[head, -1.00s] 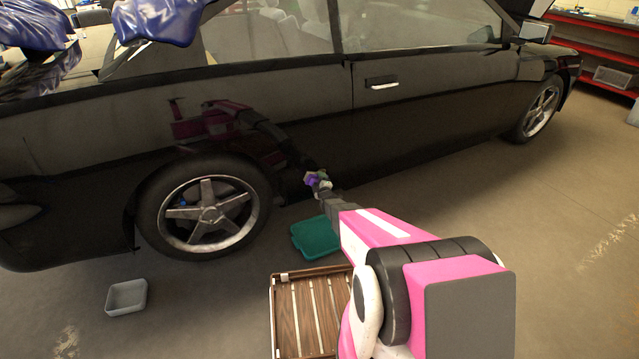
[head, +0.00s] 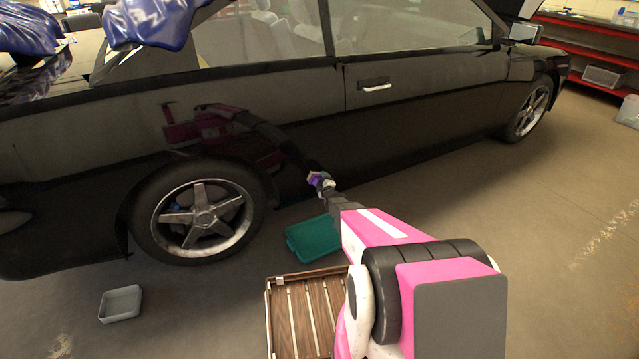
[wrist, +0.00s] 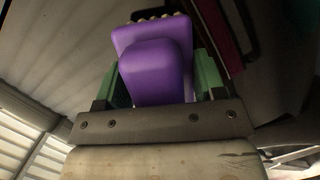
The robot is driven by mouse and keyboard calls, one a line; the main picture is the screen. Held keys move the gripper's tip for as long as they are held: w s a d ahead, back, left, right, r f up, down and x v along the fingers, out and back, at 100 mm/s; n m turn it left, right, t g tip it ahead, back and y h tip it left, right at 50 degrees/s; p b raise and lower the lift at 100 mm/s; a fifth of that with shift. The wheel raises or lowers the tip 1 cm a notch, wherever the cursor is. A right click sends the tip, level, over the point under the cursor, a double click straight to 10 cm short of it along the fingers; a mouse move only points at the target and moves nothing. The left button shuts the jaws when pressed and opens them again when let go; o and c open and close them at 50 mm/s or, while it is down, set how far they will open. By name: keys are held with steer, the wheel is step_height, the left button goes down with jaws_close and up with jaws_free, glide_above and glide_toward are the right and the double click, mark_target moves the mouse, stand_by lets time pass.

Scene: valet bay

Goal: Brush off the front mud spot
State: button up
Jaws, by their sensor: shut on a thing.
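My gripper (head: 322,184) is at the car's lower side, just right of the near wheel. It is shut on a purple brush (wrist: 155,70), which sits between the green fingers in the wrist view, with pale bristle tips just showing at its far edge. In the head view the brush (head: 315,178) is small and close to the dark sill of the black car (head: 420,120). I cannot tell whether the bristles touch the panel. No mud spot can be made out; the arm and brush may cover it.
A teal tray (head: 313,240) lies on the floor below my gripper. A slatted wooden stand (head: 290,318) is in front of it. A grey bin (head: 120,304) is on the floor at left. Red shelves (head: 590,60) stand at the back right.

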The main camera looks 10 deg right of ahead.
mark_target(313, 183)
steer(key=shift+w+d, duration=0.2)
steer(key=shift+d, duration=0.35)
steer(key=shift+w+d, duration=0.2)
steer(key=shift+d, duration=0.35)
steer(key=shift+s+a, duration=0.25)
steer(key=shift+a, duration=0.65)
steer(key=shift+s+a, duration=0.2)
steer(key=shift+a, duration=0.7)
steer(key=shift+s+a, duration=0.35)
steer(key=shift+a, duration=0.55)
steer(key=shift+s+a, duration=0.3)
steer(key=shift+a, duration=0.55)
steer(key=s+d, duration=0.2)
steer(key=s, duration=0.3)
steer(key=shift+s+f, duration=0.15)
steer(key=shift+s, duration=0.25)
